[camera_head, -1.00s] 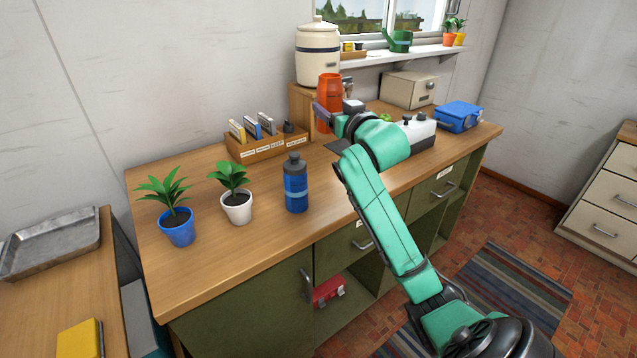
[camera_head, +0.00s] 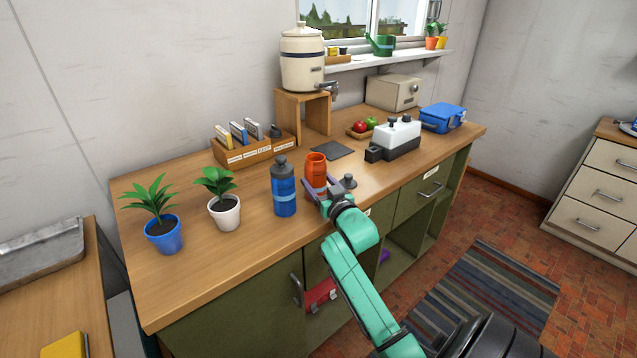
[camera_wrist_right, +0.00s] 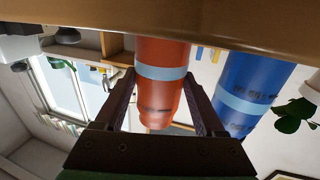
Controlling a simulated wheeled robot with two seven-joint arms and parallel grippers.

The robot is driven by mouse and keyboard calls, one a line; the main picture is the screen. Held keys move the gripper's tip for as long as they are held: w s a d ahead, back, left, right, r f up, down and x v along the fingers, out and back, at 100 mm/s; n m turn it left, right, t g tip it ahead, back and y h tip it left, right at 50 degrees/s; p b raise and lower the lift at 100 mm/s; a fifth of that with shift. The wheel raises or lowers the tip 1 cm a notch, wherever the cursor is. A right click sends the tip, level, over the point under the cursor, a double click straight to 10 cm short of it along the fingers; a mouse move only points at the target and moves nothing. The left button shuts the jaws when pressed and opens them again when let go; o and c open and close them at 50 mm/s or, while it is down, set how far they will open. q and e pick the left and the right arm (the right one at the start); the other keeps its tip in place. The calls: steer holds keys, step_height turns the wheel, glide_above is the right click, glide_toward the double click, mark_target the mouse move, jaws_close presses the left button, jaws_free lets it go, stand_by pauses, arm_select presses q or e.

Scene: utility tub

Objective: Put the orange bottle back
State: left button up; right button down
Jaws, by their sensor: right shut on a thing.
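The orange bottle (camera_head: 316,168) is upright near the counter's front edge, just right of the blue bottle (camera_head: 284,188). My right gripper (camera_head: 318,186) is shut on its lower part. In the right wrist view, which is upside down, the orange bottle (camera_wrist_right: 162,55) sits between the two fingers of my right gripper (camera_wrist_right: 161,82), and the blue bottle (camera_wrist_right: 245,95) stands close beside it. The orange bottle's base is at or very near the counter top; I cannot tell whether it touches. My left gripper is not in view.
Two potted plants, blue (camera_head: 164,234) and white (camera_head: 224,210), stand left on the counter (camera_head: 255,248). Behind are a wooden card box (camera_head: 255,151) and a wooden stand (camera_head: 318,106) bearing a cream dispenser (camera_head: 303,62). A white device (camera_head: 398,138) stands right. A dark mat (camera_head: 333,150) lies free.

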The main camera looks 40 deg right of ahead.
jaws_free()
steer(key=b+v, duration=0.1)
steer(key=v, duration=1.1)
steer(key=shift+r, duration=0.15)
